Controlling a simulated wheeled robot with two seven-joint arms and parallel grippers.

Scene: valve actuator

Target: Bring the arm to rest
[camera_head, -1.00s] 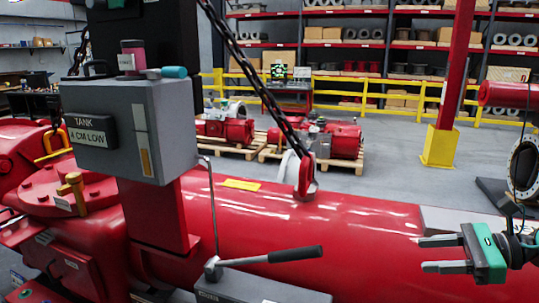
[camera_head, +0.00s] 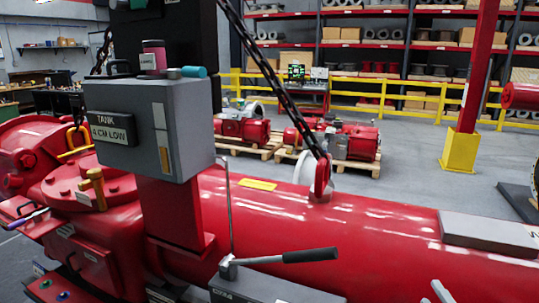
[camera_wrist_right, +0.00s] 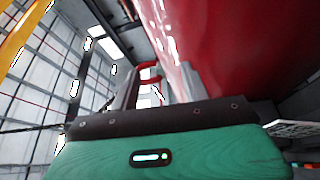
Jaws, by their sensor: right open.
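My right gripper (camera_head: 434,296) shows only as pale grey fingertips at the bottom edge of the head view, in front of the red cylinder (camera_head: 370,240). The rest of that arm is out of the head view. The jaws are open, and nothing shows held in them. My left gripper is in neither view.
A lever with a black handle (camera_head: 310,255) stands left of the right fingertips. A grey control box (camera_head: 150,130) marked "TANK 4 CM LOW" stands on a red post. A chain (camera_head: 275,80) hangs to a hook on the cylinder. A grey plate (camera_head: 485,232) lies at right.

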